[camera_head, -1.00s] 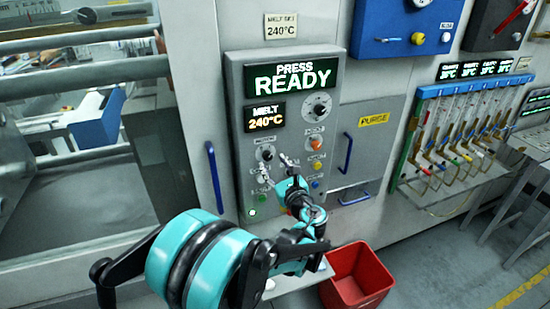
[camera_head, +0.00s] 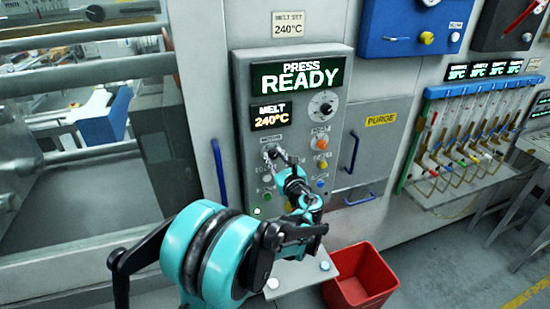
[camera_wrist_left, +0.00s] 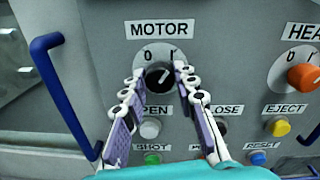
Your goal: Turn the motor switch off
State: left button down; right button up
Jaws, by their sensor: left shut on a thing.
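The motor switch is a black knob (camera_wrist_left: 159,76) on a pale round plate under the MOTOR label (camera_wrist_left: 159,29), with 0 at its left and 1 at its right. Its light pointer mark appears turned toward the 1. My left gripper (camera_wrist_left: 162,80) has a fingertip at each side of the knob and is shut on it. In the head view, this gripper (camera_head: 275,153) reaches up to the knob at the left of the control panel (camera_head: 340,68) and partly hides it. My right gripper is not in view.
An orange heater knob (camera_wrist_left: 304,77) is to the right. The open button (camera_wrist_left: 150,128), close button and eject button (camera_wrist_left: 279,128) sit just below. A blue handle (camera_wrist_left: 62,100) stands left of the panel. A red bin (camera_head: 362,285) is below.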

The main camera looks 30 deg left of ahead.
pick_arm(q)
jog(key=n, duration=0.3)
jog(key=shift+n+b, duration=0.4)
jog(key=n, duration=0.3)
jog(key=n+b, duration=0.1)
jog(key=n, duration=0.5)
jog(key=shift+n+h, duration=0.3)
jog(key=shift+n, duration=0.1)
dwell(0.3)
jog(key=c, duration=1.2)
grip_release()
jog(key=shift+s, duration=0.1)
